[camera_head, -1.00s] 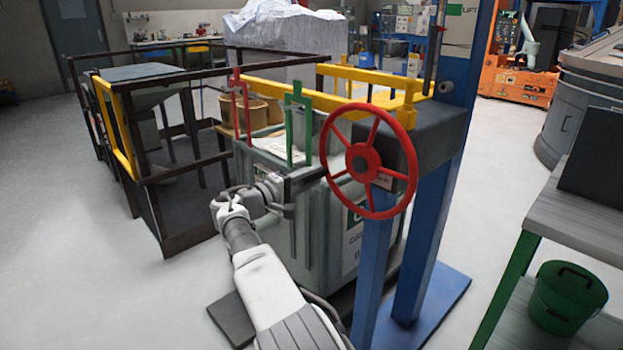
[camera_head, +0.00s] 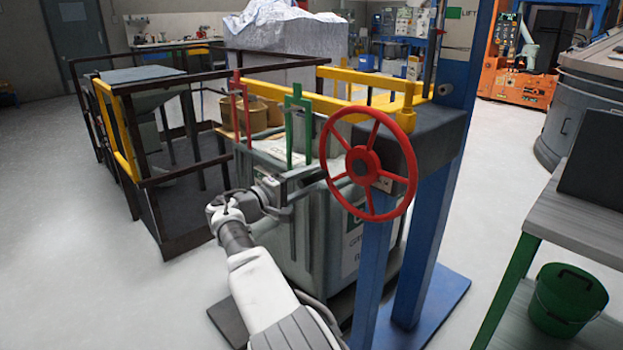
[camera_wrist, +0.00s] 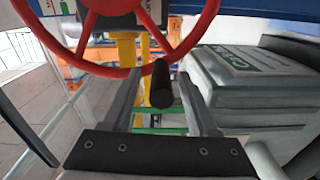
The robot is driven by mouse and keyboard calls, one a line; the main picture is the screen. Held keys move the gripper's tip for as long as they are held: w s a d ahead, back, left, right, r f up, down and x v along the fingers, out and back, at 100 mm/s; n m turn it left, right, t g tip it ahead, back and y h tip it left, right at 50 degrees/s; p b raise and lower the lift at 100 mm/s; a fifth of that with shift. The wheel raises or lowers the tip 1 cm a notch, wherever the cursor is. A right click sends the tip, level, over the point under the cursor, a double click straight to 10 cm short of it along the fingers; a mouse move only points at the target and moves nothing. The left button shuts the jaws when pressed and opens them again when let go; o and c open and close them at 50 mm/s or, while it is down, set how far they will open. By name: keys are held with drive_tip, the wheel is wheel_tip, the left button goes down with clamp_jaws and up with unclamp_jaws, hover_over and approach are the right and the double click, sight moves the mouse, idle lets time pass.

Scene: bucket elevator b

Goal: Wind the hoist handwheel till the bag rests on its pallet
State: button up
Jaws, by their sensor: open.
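The red handwheel (camera_head: 363,162) stands upright on a grey housing on the blue column. In the wrist view its rim (camera_wrist: 112,70) crosses the top. A dark round knob (camera_wrist: 161,86) projects below the rim toward the wrist camera. My gripper (camera_head: 308,187) is open at the wheel's left edge. In the wrist view its fingers (camera_wrist: 160,78) stand on either side of the knob, with gaps showing. The grey bag (camera_head: 318,240) with a green and white label is behind the wheel. A dark slab (camera_head: 229,318), perhaps its pallet, lies low; the contact is hidden.
Yellow bars (camera_head: 365,78) and red and green uprights (camera_head: 298,130) stand above the bag. A dark railing (camera_head: 155,215) is at left. A grey bench (camera_head: 585,215) and green bucket (camera_head: 568,298) are at right. The left floor is clear.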

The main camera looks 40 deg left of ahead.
drive_tip(key=s+a+p, duration=0.1)
drive_tip(key=s+p, duration=0.1)
drive_tip(key=s, duration=1.4)
drive_tip(key=shift+s+p, duration=0.25)
drive_tip(key=shift+p, duration=0.15)
drive_tip(key=shift+s+a, duration=0.1)
